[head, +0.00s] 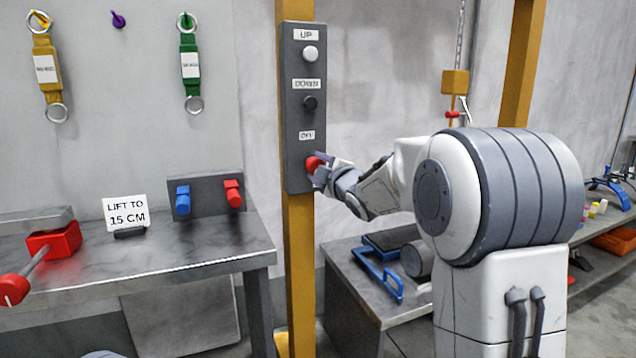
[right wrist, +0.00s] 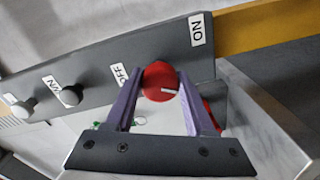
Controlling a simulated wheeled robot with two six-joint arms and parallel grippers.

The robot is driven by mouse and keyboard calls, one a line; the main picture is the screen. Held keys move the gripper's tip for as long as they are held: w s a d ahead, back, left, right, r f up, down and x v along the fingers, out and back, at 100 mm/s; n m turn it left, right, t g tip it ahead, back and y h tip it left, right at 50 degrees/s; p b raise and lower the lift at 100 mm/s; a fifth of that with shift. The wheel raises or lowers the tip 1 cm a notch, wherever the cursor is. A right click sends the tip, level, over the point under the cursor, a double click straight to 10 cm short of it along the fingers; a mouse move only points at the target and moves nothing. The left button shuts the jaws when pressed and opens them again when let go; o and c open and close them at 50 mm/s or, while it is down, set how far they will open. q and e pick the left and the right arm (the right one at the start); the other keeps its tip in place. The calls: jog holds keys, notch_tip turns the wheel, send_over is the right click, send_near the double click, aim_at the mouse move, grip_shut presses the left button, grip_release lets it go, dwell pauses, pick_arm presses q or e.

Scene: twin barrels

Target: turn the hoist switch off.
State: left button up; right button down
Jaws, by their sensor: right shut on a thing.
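The grey control panel (head: 292,110) is fixed to a yellow post, with labels UP, DOWN and OFF from top to bottom. The hoist switch, a round red knob (head: 313,163), is below the OFF label (head: 307,135). My right gripper (head: 320,170) is shut on this knob. In the right wrist view the red knob (right wrist: 158,78) sits between the fingers of my right gripper (right wrist: 160,92). A short white mark shows on its face, below its middle and toward the right. The OFF label (right wrist: 118,75) is left of the knob and an ON label (right wrist: 197,28) is up and right. My left gripper is out of view.
A white button (head: 310,54) and a black button (head: 310,102) are above the switch. A metal bench (head: 180,250) with a red vise (head: 60,240) and a sign (head: 125,210) stands left. A lower table with a blue frame (head: 385,275) stands right of the post.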

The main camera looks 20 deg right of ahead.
jog(key=n+b, duration=0.3)
jog(key=shift+f, duration=0.2)
jog(key=shift+r+n+b, duration=0.15)
jog(key=shift+n+b, duration=0.85)
jog(key=shift+n, duration=0.4)
jog(key=shift+c, duration=1.3)
grip_release()
jog(key=shift+a, duration=0.1)
jog(key=shift+r, duration=0.1)
jog(key=s, duration=1)
jog(key=shift+s+d+p, duration=0.2)
jog(key=shift+s+p, duration=0.05)
jog(key=shift+p, duration=0.15)
